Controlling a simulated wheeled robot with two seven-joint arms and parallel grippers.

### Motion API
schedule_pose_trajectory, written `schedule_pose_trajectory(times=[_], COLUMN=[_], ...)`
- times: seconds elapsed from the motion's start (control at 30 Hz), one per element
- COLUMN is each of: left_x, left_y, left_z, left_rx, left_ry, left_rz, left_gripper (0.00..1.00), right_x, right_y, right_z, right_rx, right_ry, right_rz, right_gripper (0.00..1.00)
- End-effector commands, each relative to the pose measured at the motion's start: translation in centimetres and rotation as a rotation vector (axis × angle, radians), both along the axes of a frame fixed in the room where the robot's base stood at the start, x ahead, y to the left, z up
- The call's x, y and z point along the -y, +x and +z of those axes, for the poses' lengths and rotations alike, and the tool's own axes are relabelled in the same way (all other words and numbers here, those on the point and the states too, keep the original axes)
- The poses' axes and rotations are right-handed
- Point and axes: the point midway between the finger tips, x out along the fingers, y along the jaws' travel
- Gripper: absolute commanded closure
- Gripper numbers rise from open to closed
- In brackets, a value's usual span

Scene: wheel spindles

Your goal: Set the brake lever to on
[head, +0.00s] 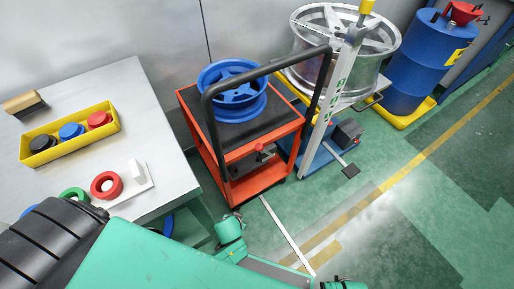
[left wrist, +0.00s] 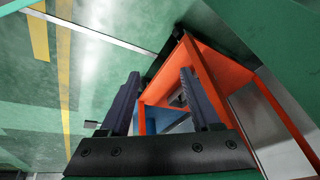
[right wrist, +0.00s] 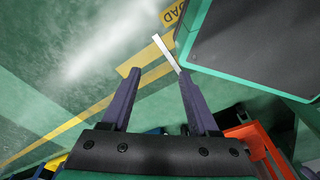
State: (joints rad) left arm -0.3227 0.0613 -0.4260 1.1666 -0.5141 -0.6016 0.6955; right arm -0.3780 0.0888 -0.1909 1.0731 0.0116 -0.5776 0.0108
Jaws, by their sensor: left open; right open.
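An orange-red cart (head: 262,178) with a dark top stands at the centre of the head view. A small lever-like part with a red knob (head: 259,147) shows at the cart's near side, below the top deck; I cannot tell its exact setting. My left gripper (left wrist: 160,73) is open and empty, with the cart's orange frame (left wrist: 212,85) beyond its fingers. A small dark part beside the right finger there is too hidden to identify. My right gripper (right wrist: 158,72) is open and empty above the green floor, apart from the cart, whose orange frame (right wrist: 262,140) shows at lower right.
A blue wheel (head: 238,103) lies on the cart, behind its black handle (head: 262,67). A wheel stand with a silver rim (head: 312,45) and a blue drum (head: 408,75) stand at right. A grey table (head: 115,85) with a yellow tray (head: 100,133) is at left. Floor at right is clear.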

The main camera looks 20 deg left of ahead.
Motion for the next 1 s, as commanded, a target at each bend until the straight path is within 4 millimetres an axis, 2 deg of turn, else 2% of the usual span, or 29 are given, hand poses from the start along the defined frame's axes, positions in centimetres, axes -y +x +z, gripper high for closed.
schedule_pose_trajectory(times=[0.03, 0.07, 0.17, 0.23, 0.27, 0.3, 0.4, 0.5, 0.57, 0.67, 1.0], left_x=[1.6, 2.5, 5.5, 7.2, 7.7, 7.9, 7.0, 5.9, 5.6, 5.1, 1.7], left_y=[2.4, 3.7, 8.1, 10.5, 11.2, 11.5, 10.7, 9.8, 9.9, 11.1, 18.9], left_z=[-0.2, 0.7, 5.1, 9.8, 12.2, 15.6, 22.7, 26.5, 27.2, 27.1, 24.5], left_rx=[0.068, 0.112, 0.308, 0.491, 0.578, 0.693, 0.916, 1.017, 1.033, 1.036, 1.034], left_ry=[-0.003, -0.005, -0.037, -0.103, -0.146, -0.216, -0.394, -0.493, -0.507, -0.505, -0.503], left_rz=[0.034, 0.064, 0.205, 0.357, 0.434, 0.546, 0.792, 0.918, 0.938, 0.935, 0.931], left_gripper=[0.36, 0.36, 0.36, 0.36, 0.36, 0.36, 0.36, 0.36, 0.36, 0.36, 0.36], right_x=[-0.2, -0.4, -1.0, -1.6, -1.7, -2.0, -2.4, -2.5, -2.5, -2.5, -2.5], right_y=[1.1, 1.8, 4.0, 5.6, 6.2, 6.9, 7.9, 8.2, 8.2, 8.2, 8.3], right_z=[-1.8, -2.1, -2.9, -3.3, -3.4, -3.2, -2.1, -0.8, -0.3, 0.0, 0.0], right_rx=[0.007, 0.009, 0.014, 0.021, 0.021, 0.024, 0.027, 0.025, 0.023, 0.022, 0.024], right_ry=[0.003, 0.004, 0.012, 0.019, 0.021, 0.025, 0.032, 0.034, 0.035, 0.034, 0.035], right_rz=[-0.003, -0.005, -0.010, -0.014, -0.017, -0.019, -0.023, -0.025, -0.025, -0.025, -0.024], right_gripper=[0.39, 0.39, 0.39, 0.39, 0.39, 0.39, 0.39, 0.39, 0.39, 0.39, 0.39])
